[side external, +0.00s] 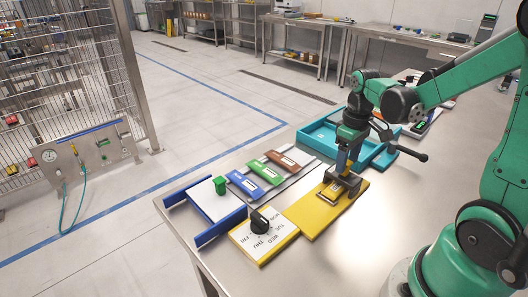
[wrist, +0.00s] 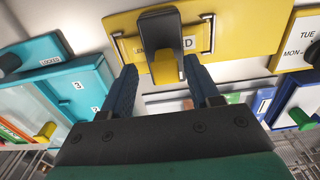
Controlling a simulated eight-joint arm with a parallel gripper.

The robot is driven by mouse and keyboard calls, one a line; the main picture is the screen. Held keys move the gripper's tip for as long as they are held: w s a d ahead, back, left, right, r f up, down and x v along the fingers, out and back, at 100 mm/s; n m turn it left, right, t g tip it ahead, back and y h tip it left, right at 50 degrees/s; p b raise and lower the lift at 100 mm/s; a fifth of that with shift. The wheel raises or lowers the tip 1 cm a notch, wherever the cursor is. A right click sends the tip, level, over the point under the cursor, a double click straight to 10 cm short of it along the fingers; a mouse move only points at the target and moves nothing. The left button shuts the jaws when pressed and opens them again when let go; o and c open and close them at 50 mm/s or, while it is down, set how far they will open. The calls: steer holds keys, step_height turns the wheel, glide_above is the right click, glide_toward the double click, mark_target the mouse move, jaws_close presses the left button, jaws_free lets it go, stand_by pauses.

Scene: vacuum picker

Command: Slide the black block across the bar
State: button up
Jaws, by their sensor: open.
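The black block (wrist: 158,22) stands on a yellow panel (wrist: 235,32) in the wrist view, with a yellow part visible just below it. Letters of a label show on both sides of the block, which covers the rest. My gripper (wrist: 162,72) is open, with one blue finger on each side of the block's near end. I cannot tell whether the fingers touch it.
A dial panel with day labels (side external: 264,234) lies beside the yellow panel. Blue, green and brown sliders (side external: 265,172) lie behind it. A teal tray (side external: 320,136) stands farther back. Bare metal table (side external: 340,250) is free in front.

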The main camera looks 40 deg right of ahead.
steer(key=shift+r, duration=2.1)
steer(key=a+r+t, duration=0.3)
steer(key=a+t, duration=0.4)
steer(key=a, duration=0.6)
steer(key=shift+w+a, duration=0.25)
steer(key=shift+w, duration=0.15)
